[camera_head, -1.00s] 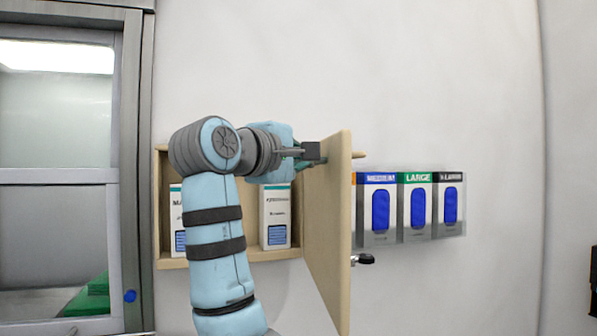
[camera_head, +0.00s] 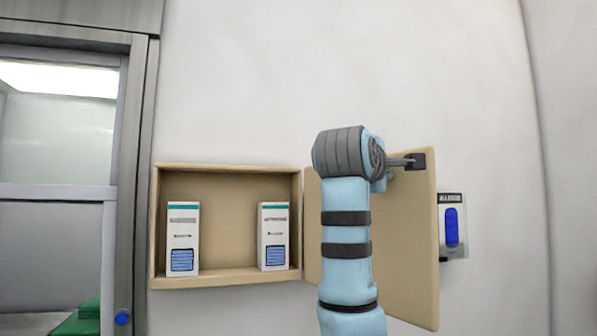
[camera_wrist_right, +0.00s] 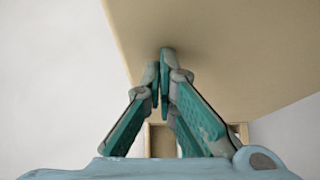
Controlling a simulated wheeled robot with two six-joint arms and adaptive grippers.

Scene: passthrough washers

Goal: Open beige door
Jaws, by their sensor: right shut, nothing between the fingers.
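The beige door (camera_head: 408,255) belongs to a wall cabinet (camera_head: 222,281) and stands wide open, swung out to the right of it. My right arm is in front of the door in the head view. Its gripper is mostly hidden behind the wrist there. In the right wrist view the right gripper (camera_wrist_right: 160,72) has its fingers together with nothing between them. The door panel (camera_wrist_right: 225,45) fills the upper part of that view, close to the fingertips; I cannot tell whether they touch. My left gripper is not in view.
Two white boxes, a left one (camera_head: 182,225) and a right one (camera_head: 273,225), stand inside the open cabinet. A glove dispenser (camera_head: 453,228) shows on the wall past the door's right edge. A metal-framed window (camera_head: 55,140) is at left.

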